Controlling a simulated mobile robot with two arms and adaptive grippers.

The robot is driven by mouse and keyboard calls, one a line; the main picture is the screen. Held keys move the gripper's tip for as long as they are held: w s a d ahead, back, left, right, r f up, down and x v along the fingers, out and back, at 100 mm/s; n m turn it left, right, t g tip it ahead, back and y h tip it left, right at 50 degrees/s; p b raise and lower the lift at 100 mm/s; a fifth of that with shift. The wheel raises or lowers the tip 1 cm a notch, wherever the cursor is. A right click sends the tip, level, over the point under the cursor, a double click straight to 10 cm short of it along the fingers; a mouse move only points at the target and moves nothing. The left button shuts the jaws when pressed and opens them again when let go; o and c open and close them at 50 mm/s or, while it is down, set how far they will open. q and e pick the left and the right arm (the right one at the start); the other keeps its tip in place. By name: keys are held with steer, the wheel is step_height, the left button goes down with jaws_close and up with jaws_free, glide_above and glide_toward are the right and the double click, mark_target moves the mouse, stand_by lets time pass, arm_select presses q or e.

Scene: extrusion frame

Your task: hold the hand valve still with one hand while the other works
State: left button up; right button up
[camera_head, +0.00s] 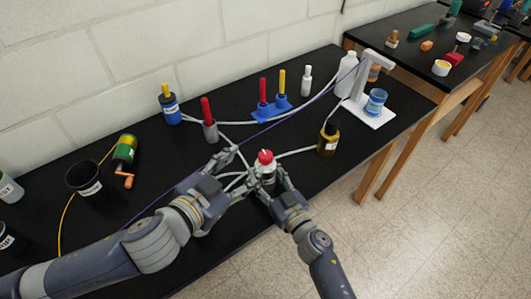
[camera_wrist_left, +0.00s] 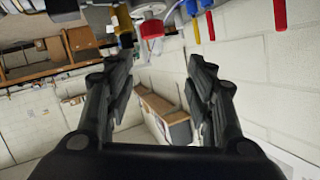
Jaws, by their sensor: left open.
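The hand valve has a red top (camera_head: 265,156) over a pale body and stands near the front of the black bench. Its red cap (camera_wrist_left: 151,28) also shows at the top of the left wrist view, upside down. My right gripper (camera_head: 270,183) has its fingers on both sides of the valve body and appears closed on it; the fingers partly hide the contact. My left gripper (camera_head: 230,170) is just left of the valve, open and empty. Its two spread fingers show in the left wrist view (camera_wrist_left: 160,90), with a clear gap between them.
A red-handled item in a grey holder (camera_head: 209,124) stands behind my left gripper. A brown bottle (camera_head: 328,139) is right of the valve. Pale tubes and a purple cord cross the black bench (camera_head: 300,165). A blue rack (camera_head: 275,108) and a white stand (camera_head: 373,112) are farther back.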

mark_target(265, 155)
arm_select(q)
steer(key=w+d+f+n, duration=0.1)
steer(key=w+d, duration=0.1)
steer(key=w+d+f+n, duration=0.1)
steer(key=w+f, duration=0.1)
steer(key=w, duration=0.1)
steer(key=w+d+f+n+g, duration=0.1)
steer(key=w+d+f, duration=0.1)
steer(key=w, duration=0.1)
steer(key=shift+w+d+f, duration=0.2)
steer(key=shift+d+f, duration=0.05)
steer(key=shift+d, duration=0.05)
stand_by(0.3)
steer(key=shift+c, duration=0.3)
steer(key=c, duration=1)
